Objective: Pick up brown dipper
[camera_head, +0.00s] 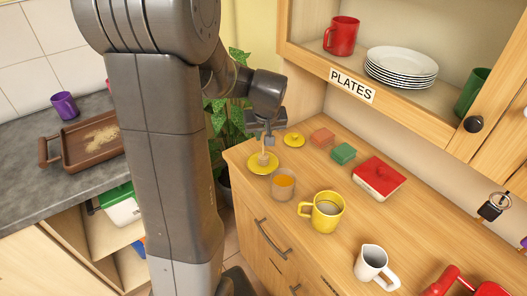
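The brown dipper (263,158) has a light brown head and a thin handle that points up. Its head is over or on a yellow saucer (253,168) near the left end of the wooden counter. My gripper (269,140) is just above it, pointing down, close to the top of the handle. The fingers are small and dark here, so I cannot tell whether they are apart or closed on the handle.
A glass of orange liquid (284,186) stands right beside the saucer, with a yellow mug (326,212) nearer. A yellow lid (294,140), pink sponge (322,136), green sponge (343,153) and red butter dish (379,177) lie behind. A cabinet shelf (350,92) overhangs the right.

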